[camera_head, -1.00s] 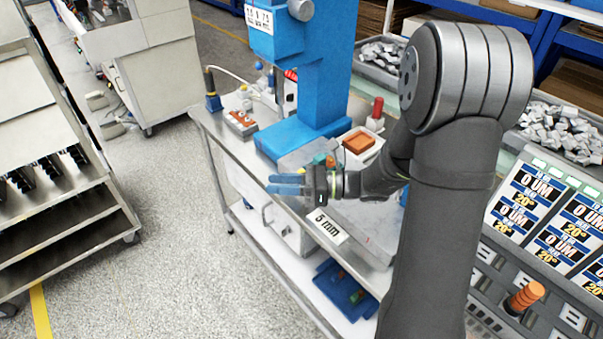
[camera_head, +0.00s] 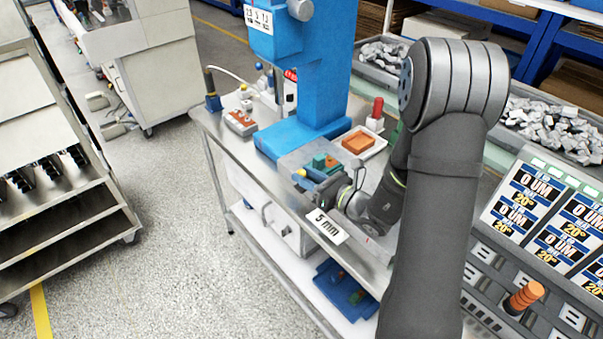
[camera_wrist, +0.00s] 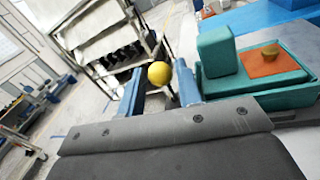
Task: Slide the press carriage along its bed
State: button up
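The press carriage (camera_head: 322,163) is a teal block with an orange pad, on the bed at the foot of the blue press (camera_head: 318,75). In the wrist view the carriage (camera_wrist: 255,75) fills the right side, with an upright teal block on its near end. A yellow ball knob (camera_wrist: 159,73) shows between my blue fingers, with a small gap on each side. The knob (camera_head: 300,172) is tiny in the head view. My gripper (camera_head: 306,180) is open, low beside the carriage's front left end. My gripper (camera_wrist: 159,84) holds nothing that I can see. How the knob joins the carriage is hidden.
A tray with an orange block (camera_head: 358,142) and a red-handled piece (camera_head: 376,112) stand right of the press. A "5 mm" label (camera_head: 326,226) is on the bench's front edge. A shelf rack (camera_head: 60,190) stands left across open floor.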

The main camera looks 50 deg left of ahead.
jog(key=shift+s+a, duration=0.2)
jog(key=shift+a, duration=0.75)
jog(key=shift+c, duration=0.4)
grip_shut()
jog(key=d, duration=0.9)
jog(key=shift+o, duration=0.4)
grip_release()
